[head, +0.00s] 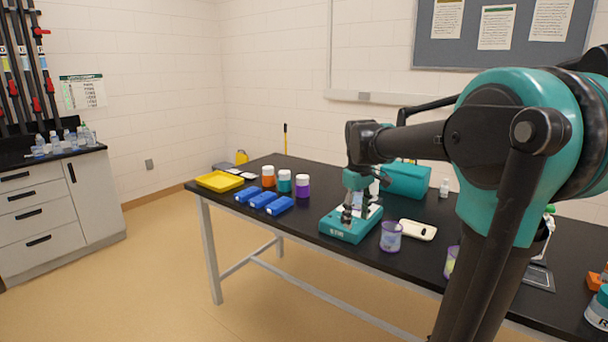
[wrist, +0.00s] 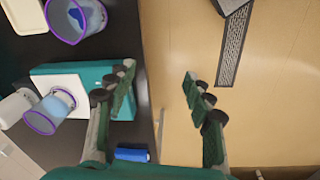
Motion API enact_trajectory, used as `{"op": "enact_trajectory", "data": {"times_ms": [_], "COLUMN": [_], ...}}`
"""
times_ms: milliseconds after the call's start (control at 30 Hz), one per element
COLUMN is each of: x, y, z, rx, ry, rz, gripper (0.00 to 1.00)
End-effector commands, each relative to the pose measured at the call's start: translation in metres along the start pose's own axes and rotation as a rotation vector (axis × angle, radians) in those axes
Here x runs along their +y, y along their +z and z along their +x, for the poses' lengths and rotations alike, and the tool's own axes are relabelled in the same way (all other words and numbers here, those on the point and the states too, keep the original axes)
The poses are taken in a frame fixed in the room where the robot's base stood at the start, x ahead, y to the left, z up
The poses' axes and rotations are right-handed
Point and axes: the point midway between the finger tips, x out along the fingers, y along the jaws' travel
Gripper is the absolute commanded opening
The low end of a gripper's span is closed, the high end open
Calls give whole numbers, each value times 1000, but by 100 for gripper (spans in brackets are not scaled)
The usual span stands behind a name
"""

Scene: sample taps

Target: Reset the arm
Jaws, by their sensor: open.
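My arm reaches in from the right in the head view. My gripper (head: 356,212) hangs pointing down at the teal scale (head: 345,230) on the black table. In the wrist view my gripper (wrist: 158,74) has its fingers wide apart, with nothing between them. A clear cup with a purple rim (wrist: 52,110) stands on the scale's white plate, beside the fingers. In the head view the fingers partly hide this cup.
Another purple-rimmed cup (head: 391,237) stands right of the scale, near a white device (head: 418,230). Blue boxes (head: 265,200), lidded jars (head: 285,182) and a yellow tray (head: 220,181) stand left. A teal box (head: 405,180) is behind. The table's front edge is close.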

Motion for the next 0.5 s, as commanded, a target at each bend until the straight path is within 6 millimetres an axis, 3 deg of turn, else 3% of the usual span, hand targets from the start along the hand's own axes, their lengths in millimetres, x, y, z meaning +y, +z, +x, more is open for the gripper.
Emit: {"op": "enact_trajectory", "data": {"times_ms": [267, 500], "x": [-18, -54], "y": [40, 105], "z": [48, 118], "rx": [62, 161], "ry": [26, 52], "rz": [155, 389], "gripper": [52, 52]}}
